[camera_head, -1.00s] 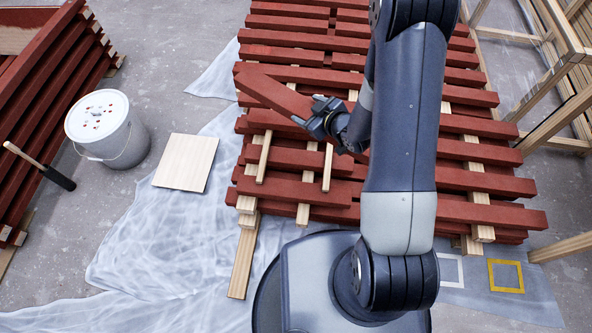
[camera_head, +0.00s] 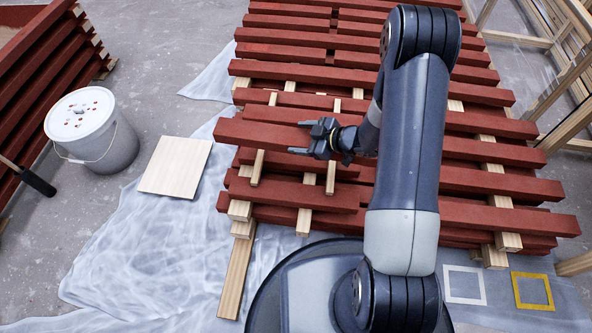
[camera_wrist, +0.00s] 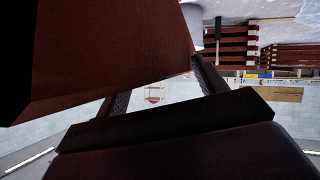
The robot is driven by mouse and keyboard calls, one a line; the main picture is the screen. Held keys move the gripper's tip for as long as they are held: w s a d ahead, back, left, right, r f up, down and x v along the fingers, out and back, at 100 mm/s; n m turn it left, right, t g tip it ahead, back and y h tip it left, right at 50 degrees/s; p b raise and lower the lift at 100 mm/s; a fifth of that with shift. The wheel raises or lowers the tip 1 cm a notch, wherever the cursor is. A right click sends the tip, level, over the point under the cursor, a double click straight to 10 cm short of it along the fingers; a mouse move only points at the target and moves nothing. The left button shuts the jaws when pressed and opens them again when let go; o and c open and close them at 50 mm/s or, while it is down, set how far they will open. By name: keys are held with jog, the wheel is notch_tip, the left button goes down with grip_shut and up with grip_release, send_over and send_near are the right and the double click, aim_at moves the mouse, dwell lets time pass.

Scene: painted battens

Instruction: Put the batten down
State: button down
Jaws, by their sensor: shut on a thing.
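My gripper (camera_head: 311,138) is shut on a dark red batten (camera_head: 255,133), which sticks out to the left of the jaws. The batten lies roughly in line with the battens of the stack (camera_head: 480,150), over its left front part. It crosses above pale sticks (camera_head: 257,168), and I cannot tell whether it touches them. Its right part is hidden by my gripper and arm. In the wrist view the batten (camera_wrist: 110,55) fills the upper left, close against the fingers (camera_wrist: 208,75).
Plastic sheeting (camera_head: 150,250) covers the floor there. Another red stack (camera_head: 40,85) is at far left. Timber frames (camera_head: 570,120) stand at right, near white and yellow floor squares (camera_head: 533,290).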

jog(key=shift+f+b, duration=0.45)
jog(key=shift+f, duration=0.5)
notch_tip(320, 180, down, 9)
jog(key=b, duration=0.4)
jog(key=shift+c, duration=1.1)
grip_release()
jog(key=p+v, duration=0.4)
jog(key=v, duration=0.8)
jog(key=shift+w+d+f, duration=0.1)
